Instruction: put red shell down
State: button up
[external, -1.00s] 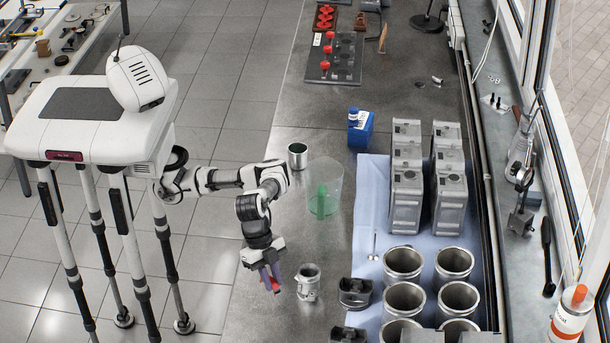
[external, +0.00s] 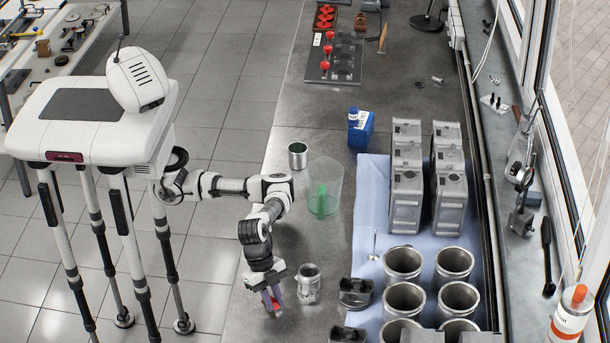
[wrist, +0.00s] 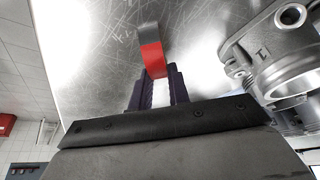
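The red shell (wrist: 152,52) is a small curved strip, part red and part dark grey. Its near end sits between the fingertips of my gripper (wrist: 160,76) in the wrist view, and the fingers are shut on it. In the external view my gripper (external: 271,299) points down over the left side of the bench, with a bit of the red shell (external: 266,300) showing at the fingers. I cannot tell whether the shell touches the bench top.
A metal throttle-like housing (external: 308,283) stands close to the right of my gripper. A dark piston-like part (external: 355,292) and several metal cylinders (external: 403,262) are further right. A clear beaker (external: 325,190) and a metal can (external: 298,155) stand behind.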

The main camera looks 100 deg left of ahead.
jog(key=o, duration=0.5)
jog(key=shift+c, duration=0.2)
jog(key=v, duration=1.2)
jog(key=shift+r, duration=0.15)
jog(key=shift+w, duration=0.1)
